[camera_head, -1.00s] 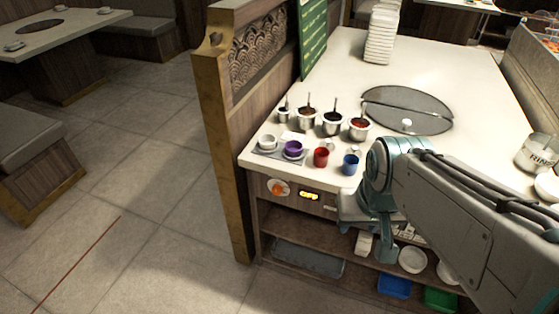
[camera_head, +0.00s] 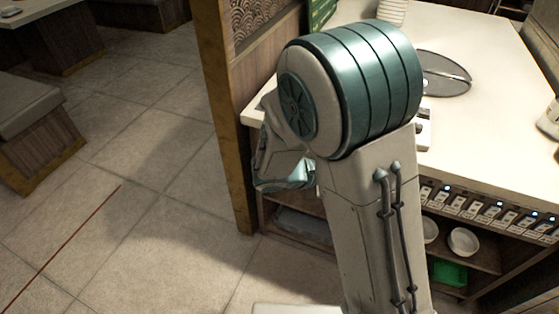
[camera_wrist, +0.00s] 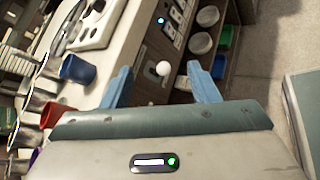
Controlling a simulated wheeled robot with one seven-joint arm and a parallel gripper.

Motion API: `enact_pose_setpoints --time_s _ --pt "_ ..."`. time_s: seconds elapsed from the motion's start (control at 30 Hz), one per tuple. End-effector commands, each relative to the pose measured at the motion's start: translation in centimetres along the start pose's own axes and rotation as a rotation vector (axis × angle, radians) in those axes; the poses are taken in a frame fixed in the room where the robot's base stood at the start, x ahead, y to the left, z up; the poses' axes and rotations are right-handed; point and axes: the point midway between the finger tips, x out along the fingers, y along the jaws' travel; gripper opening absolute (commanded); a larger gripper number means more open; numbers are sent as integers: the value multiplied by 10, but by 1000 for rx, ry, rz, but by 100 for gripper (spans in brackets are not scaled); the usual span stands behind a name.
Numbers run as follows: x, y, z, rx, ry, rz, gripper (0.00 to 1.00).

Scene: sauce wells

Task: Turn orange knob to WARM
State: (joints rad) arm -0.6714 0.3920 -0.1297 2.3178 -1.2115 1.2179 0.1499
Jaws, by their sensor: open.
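The orange knob and its WARM mark show in neither view now. In the head view my arm covers the left part of the counter front where the knob was seen before. My gripper (camera_wrist: 161,86) is open, with its two blue fingers apart beside the counter front in the wrist view. A small white round thing (camera_wrist: 163,68) shows between the fingertips. I cannot tell what it is, and nothing is visibly gripped.
A blue cup (camera_wrist: 77,69) and a red cup (camera_wrist: 52,113) stand on the counter near the fingers. Several switches (camera_head: 485,208) line the counter front. A wooden partition (camera_head: 228,130) stands left of the counter.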

Motion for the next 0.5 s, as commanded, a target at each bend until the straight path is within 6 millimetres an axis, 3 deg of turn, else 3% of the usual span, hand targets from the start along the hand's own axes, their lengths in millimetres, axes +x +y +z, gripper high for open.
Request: enact_pose_setpoints --time_s 0.03,0.3,0.5 --pt "-2 0 -30 -79 -14 98 55" --pt "-48 11 -156 -400 -40 624 55" --pt "-83 -3 -221 -535 -23 890 55"
